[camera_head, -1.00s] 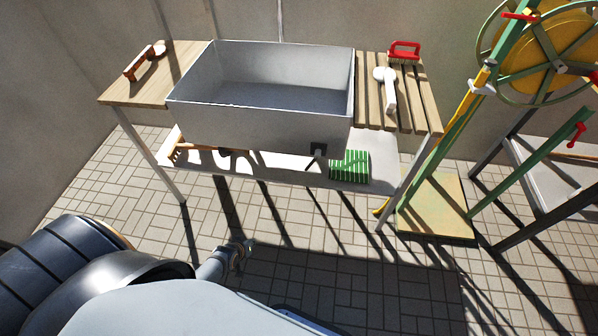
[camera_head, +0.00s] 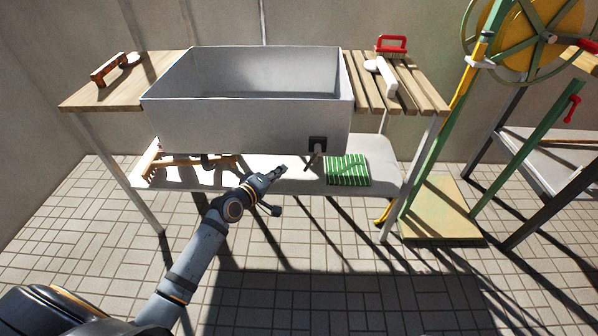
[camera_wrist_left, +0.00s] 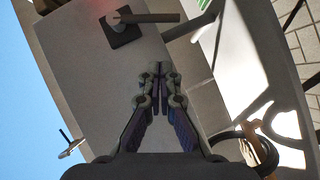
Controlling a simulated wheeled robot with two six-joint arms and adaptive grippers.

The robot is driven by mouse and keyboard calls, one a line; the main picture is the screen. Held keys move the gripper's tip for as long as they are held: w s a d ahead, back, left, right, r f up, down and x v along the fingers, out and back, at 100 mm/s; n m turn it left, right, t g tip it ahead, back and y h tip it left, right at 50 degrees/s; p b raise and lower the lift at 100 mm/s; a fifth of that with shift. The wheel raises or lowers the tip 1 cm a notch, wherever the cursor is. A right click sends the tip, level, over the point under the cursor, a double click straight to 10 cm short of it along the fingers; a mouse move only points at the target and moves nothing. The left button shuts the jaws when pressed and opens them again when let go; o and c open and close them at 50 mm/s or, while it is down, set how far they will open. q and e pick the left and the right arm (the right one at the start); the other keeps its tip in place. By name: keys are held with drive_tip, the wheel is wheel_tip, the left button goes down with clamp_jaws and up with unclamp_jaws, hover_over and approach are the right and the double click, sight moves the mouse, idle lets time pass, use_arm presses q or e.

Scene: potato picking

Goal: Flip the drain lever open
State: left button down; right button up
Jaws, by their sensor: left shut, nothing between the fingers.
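The drain lever (camera_head: 313,157) hangs below a dark square plate (camera_head: 317,143) low on the front wall of the grey sink (camera_head: 235,124), near its right end. In the left wrist view the lever (camera_wrist_left: 150,18) is a dark bar reaching out from the plate (camera_wrist_left: 122,30), at the top. My left gripper (camera_head: 284,169) is in front of the sink, just left of the lever and a little lower, apart from it. In the left wrist view its fingers (camera_wrist_left: 160,68) are together with nothing between them. My right gripper is out of view.
A shelf (camera_head: 284,187) under the sink holds a green striped block (camera_head: 347,170) and a wooden-handled tool (camera_head: 150,167). A red-handled brush (camera_head: 391,45) and a white tool (camera_head: 386,78) lie on the right slats. A green wheel machine (camera_head: 442,140) stands at right.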

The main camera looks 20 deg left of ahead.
sight(308, 167)
use_arm(q)
drive_tip(key=w+d+f+b, duration=0.2)
drive_tip(key=w+d, duration=0.2)
drive_tip(key=w, duration=0.2)
drive_tip(key=shift+d+f, duration=0.25)
drive_tip(key=shift+f, duration=0.1)
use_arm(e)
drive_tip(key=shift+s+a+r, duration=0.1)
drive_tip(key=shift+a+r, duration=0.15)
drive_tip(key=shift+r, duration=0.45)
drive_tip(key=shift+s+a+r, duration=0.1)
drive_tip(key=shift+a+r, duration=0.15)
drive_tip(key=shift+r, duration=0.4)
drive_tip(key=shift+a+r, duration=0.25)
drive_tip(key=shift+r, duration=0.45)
